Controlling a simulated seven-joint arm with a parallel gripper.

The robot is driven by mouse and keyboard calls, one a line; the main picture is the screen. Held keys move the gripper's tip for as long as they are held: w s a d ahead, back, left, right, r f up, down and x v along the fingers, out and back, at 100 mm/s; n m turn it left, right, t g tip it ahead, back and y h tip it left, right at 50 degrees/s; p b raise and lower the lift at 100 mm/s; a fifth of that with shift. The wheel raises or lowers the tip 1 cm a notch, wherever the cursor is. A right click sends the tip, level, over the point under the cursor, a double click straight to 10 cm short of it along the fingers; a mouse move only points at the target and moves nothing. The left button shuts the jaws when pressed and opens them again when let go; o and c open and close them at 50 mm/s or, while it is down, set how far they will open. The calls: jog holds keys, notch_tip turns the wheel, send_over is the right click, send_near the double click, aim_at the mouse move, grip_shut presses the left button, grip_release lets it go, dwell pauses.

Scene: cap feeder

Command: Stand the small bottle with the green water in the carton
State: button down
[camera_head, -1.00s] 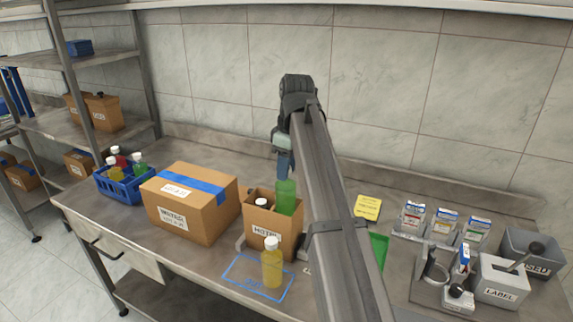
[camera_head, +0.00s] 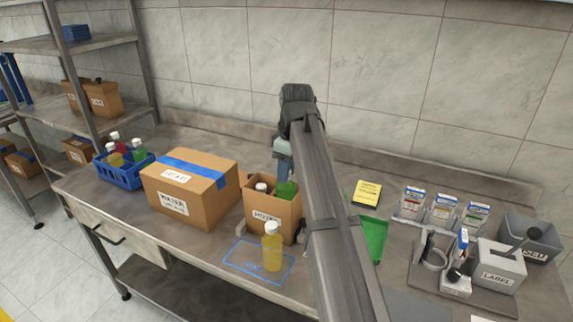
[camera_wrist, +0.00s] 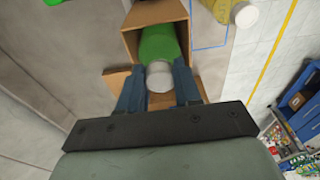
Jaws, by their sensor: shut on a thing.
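The small bottle with green water (camera_head: 286,190) is upright in the open carton (camera_head: 272,224), most of it below the rim. My gripper (camera_head: 283,168) is above the carton, with its fingers shut on the bottle. In the wrist view the fingers (camera_wrist: 157,82) sit either side of the bottle's white cap (camera_wrist: 160,76), and the green body (camera_wrist: 159,42) shows inside the carton walls (camera_wrist: 131,45). The bottle's base is hidden, so I cannot tell whether it touches the carton floor. Another white-capped bottle (camera_head: 261,187) stands in the carton's left part.
A yellow bottle (camera_head: 272,250) stands in front of the carton by a blue outline (camera_head: 243,262). A closed taped box (camera_head: 190,195) is to the left, then a blue crate (camera_head: 122,176) of bottles.

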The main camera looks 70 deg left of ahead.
jog(key=shift+f, duration=0.6)
jog(key=shift+f, duration=1.35)
jog(key=c, duration=0.7)
grip_release()
jog(key=c, duration=0.4)
jog(key=shift+o, duration=0.2)
jog(key=shift+r, duration=0.1)
